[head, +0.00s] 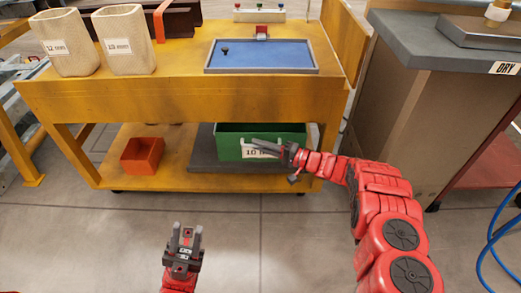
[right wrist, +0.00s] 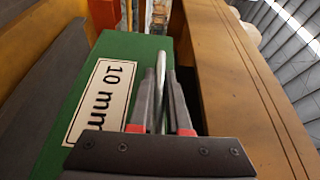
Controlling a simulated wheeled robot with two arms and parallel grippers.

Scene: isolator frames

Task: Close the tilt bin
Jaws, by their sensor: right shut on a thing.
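The tilt bin (head: 232,150) is green with a white "10 mm" label and sits on the cart's lower shelf. Its green front and label also show in the right wrist view (right wrist: 150,45). I cannot tell exactly how far its front is tilted. My right gripper (head: 262,147) reaches in from the right to the front of the bin. Its fingers are shut on a thin metal handle bar (right wrist: 161,70) beside the label, and the gripper partly hides the label in the head view. My left gripper (head: 186,234) is empty and open over the floor, well in front of the cart.
The yellow cart (head: 160,98) has its upper deck above the bin, with a blue tray (head: 262,56) and two beige bins (head: 125,40) on it. An orange box (head: 142,156) sits left on the lower shelf. A grey-topped cabinet (head: 415,90) stands right. The front floor is clear.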

